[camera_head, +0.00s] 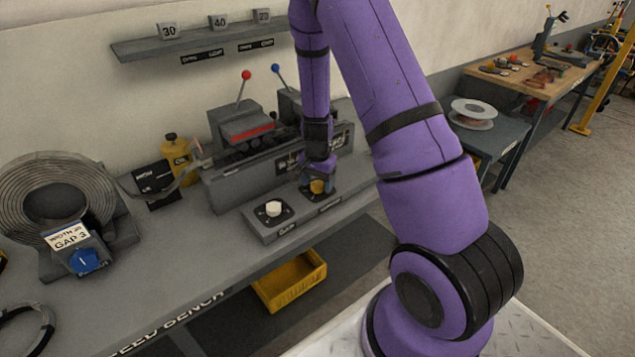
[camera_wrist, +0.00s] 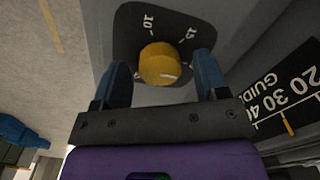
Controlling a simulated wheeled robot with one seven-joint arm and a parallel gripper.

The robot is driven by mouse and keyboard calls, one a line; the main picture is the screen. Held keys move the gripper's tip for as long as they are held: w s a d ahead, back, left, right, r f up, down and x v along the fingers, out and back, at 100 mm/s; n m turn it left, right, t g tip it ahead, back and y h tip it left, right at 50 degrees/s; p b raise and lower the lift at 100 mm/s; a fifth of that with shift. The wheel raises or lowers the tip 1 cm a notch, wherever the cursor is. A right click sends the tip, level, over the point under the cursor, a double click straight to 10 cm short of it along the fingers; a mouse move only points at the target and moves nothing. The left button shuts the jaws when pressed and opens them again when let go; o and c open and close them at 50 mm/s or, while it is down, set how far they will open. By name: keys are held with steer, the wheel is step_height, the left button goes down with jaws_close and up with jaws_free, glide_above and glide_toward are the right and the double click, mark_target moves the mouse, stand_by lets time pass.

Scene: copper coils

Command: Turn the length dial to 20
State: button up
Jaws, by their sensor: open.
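The yellow dial (camera_head: 318,187) is the right one of two knobs on a low grey panel at the front of the bench machine. In the wrist view the yellow knob (camera_wrist: 160,63) sits on a black plate with the marks 10 and 15 showing. The rest of its scale is hidden, and I cannot tell where the knob points. My gripper (camera_wrist: 161,72) is open, with one blue finger on each side of the knob. Small gaps seem to show between fingers and knob. My gripper (camera_head: 317,179) also shows over the dial in the head view.
A white knob (camera_head: 273,209) is left of the yellow one. The grey machine (camera_head: 230,185) stands close behind, with red and blue ball levers. A GUIDE scale plate (camera_wrist: 288,98) is at right in the wrist view. A coil (camera_head: 50,190) stands left; a yellow bin (camera_head: 290,282) sits below.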

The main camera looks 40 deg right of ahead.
mark_target(317, 184)
step_height(317, 184, up, 11)
steer(key=shift+f, duration=0.15)
stand_by(0.4)
stand_by(0.4)
